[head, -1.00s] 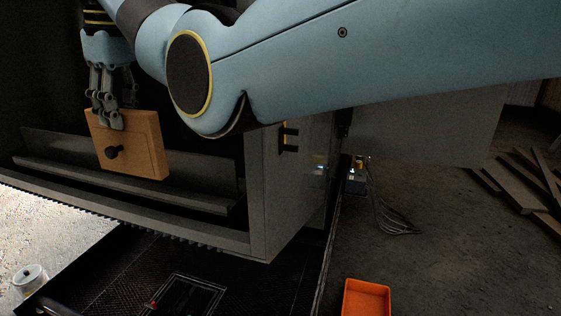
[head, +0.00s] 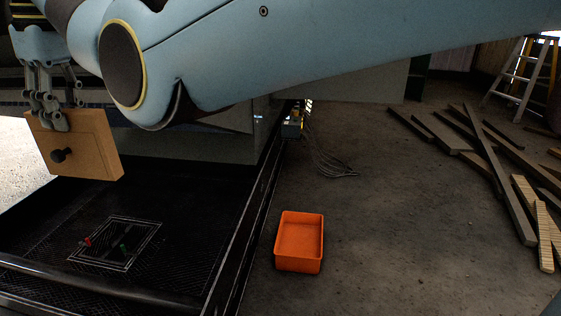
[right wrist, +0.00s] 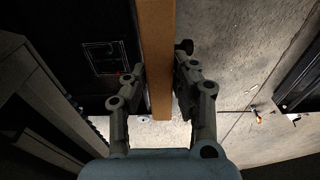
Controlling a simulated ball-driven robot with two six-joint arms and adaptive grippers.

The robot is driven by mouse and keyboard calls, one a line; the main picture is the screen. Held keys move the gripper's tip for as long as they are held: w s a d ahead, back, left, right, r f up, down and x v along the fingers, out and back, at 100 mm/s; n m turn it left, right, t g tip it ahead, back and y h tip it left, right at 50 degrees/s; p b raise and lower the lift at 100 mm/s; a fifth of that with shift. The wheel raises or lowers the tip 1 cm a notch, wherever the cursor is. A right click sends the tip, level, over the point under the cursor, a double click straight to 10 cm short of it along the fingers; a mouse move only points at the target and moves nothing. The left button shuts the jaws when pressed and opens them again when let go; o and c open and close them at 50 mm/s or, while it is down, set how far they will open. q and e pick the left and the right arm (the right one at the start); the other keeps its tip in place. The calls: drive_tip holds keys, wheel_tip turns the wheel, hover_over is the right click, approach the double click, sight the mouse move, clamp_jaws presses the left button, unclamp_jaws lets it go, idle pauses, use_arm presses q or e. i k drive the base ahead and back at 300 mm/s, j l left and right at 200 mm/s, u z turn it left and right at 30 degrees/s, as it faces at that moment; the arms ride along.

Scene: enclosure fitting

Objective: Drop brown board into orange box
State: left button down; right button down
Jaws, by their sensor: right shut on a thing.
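The brown board (head: 88,146) has a black knob on its face and hangs a little tilted at the left of the head view. My right gripper (head: 52,112) is shut on its upper edge. In the right wrist view the board (right wrist: 156,60) shows edge-on between the two fingers of the gripper (right wrist: 158,88). The orange box (head: 299,241) stands on the floor right of the black platform, and it looks empty. The board is well to the left of the box and above the platform. My left gripper is not in view.
The black platform (head: 170,215) has a marked rectangle with small red and green items. A grey enclosure (head: 205,145) stands behind it, partly hidden by my arm. Loose planks (head: 490,170) and a stepladder (head: 522,80) are at the right. The floor around the box is clear.

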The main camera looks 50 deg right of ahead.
sight(306, 236)
drive_tip(key=z, duration=0.45)
drive_tip(key=k+z, duration=0.15)
drive_tip(key=z, duration=0.35)
drive_tip(key=l+z, duration=0.1)
drive_tip(key=z, duration=0.35)
drive_tip(key=i+j+z, duration=0.35)
drive_tip(key=j, duration=0.3)
drive_tip(key=i+j+z, duration=0.15)
drive_tip(key=j, duration=0.15)
drive_tip(key=i+j+z, duration=0.15)
drive_tip(key=j, duration=0.25)
